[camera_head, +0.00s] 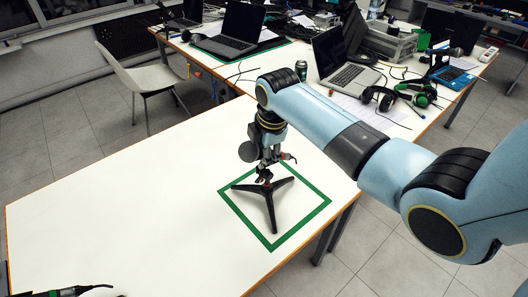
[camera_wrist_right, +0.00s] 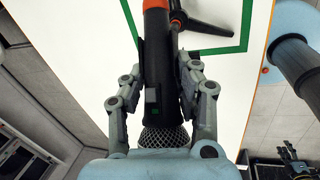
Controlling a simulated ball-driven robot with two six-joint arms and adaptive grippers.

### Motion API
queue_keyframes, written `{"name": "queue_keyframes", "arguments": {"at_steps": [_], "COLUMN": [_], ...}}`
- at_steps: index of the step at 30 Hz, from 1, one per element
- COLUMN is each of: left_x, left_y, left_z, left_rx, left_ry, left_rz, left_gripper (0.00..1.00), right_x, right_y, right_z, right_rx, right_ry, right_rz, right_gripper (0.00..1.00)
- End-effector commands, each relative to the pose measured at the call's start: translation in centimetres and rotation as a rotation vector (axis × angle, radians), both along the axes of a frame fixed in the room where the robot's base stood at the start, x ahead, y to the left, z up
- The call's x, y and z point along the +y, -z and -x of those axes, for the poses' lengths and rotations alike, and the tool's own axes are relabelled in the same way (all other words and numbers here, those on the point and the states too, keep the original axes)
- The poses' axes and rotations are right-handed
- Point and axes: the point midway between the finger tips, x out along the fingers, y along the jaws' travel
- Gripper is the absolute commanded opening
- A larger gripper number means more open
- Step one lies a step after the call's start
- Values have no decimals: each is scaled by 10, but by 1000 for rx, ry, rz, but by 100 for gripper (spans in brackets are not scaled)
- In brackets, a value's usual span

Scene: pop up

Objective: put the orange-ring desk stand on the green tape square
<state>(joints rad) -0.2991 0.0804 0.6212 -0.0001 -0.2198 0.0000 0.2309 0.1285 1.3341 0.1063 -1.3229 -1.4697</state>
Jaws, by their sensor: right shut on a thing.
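The desk stand (camera_head: 270,203) is black with spread legs, and its legs appear within the outline of the green tape square (camera_head: 310,215) on the white table. I cannot tell whether all its feet touch the table. My right gripper (camera_head: 265,175) is above the legs. In the right wrist view, its fingers (camera_wrist_right: 163,85) are shut around the stand's black shaft (camera_wrist_right: 161,60), with an orange ring (camera_wrist_right: 155,4) beyond the fingertips and a dark mesh part (camera_wrist_right: 163,136) near the palm. My left gripper (camera_head: 75,291) shows only partly at the bottom left edge.
The white table (camera_head: 120,210) is bare left of the square. Behind it, another table holds laptops (camera_head: 345,65), a can (camera_head: 301,70) and headphones (camera_head: 380,97). A white chair (camera_head: 145,75) stands at the back left.

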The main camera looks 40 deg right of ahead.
Motion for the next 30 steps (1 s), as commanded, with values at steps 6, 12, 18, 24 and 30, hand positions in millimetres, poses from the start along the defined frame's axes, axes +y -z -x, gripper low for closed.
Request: {"name": "queue_keyframes", "arguments": {"at_steps": [6, 12, 18, 24, 30], "left_x": [0, 0, 0, 0, 0], "left_y": [0, 0, 0, -1, -2], "left_z": [1, 2, 2, 2, 2], "left_rx": [2, 3, 3, 3, 3], "left_ry": [0, 0, 0, 0, 0], "left_rz": [0, 0, 0, 0, 0], "left_gripper": [40, 40, 40, 40, 40], "right_x": [0, 0, 0, 0, 1], "right_y": [2, 3, 3, -7, -47], "right_z": [-1, 0, 0, 2, 11], "right_rx": [-4, -1, -1, -3, -6], "right_ry": [-1, 0, 0, -1, -2], "right_rz": [1, 0, 0, 1, 1], "right_gripper": [0, 51, 53, 53, 53]}}
